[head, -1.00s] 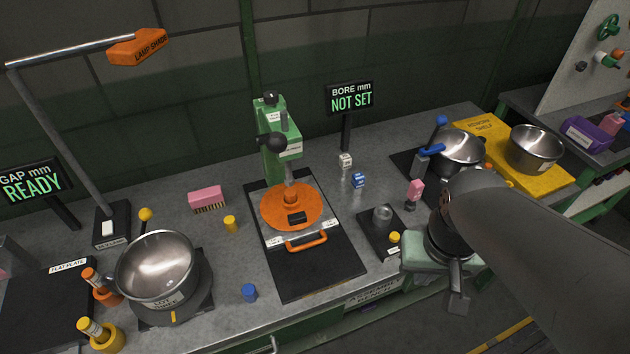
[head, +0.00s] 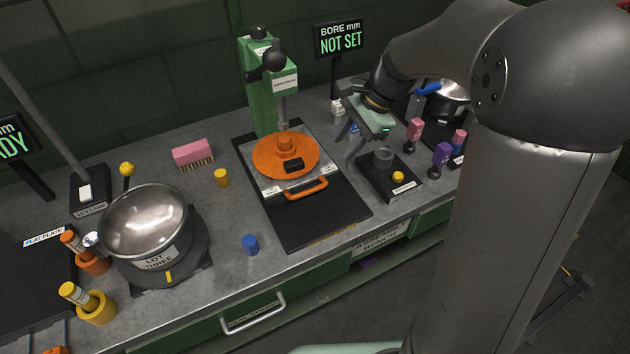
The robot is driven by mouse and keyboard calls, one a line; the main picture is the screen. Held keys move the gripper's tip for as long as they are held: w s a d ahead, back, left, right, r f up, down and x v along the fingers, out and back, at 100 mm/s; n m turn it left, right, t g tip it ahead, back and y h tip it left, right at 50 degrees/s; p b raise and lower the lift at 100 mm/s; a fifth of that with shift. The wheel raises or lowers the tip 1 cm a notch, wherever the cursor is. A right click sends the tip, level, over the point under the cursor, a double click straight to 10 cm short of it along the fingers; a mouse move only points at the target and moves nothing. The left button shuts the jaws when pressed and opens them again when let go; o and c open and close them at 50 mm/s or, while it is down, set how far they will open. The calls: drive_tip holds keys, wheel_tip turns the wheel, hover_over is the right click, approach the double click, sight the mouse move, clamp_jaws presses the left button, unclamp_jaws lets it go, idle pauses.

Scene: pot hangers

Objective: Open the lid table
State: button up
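What looks like the lid table is the round orange plate (head: 286,157) with a raised centre and a small black block on it. It sits under the green drill press (head: 262,88), on a black base (head: 313,218). A silver strip with small labels and an orange handle (head: 306,190) are at its front. My gripper (head: 348,147) hangs to the right of the orange plate, above the bench and apart from the handle. Its two dark fingers look spread, with nothing seen between them.
A steel pot (head: 146,226) stands at left. A pink brush (head: 193,154), yellow cylinder (head: 222,177) and blue cylinder (head: 251,244) are between. The sign (head: 340,38) reads BORE mm NOT SET.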

sight(314, 189)
drive_tip(key=x, duration=1.5)
drive_tip(key=shift+s, duration=0.1)
clamp_jaws()
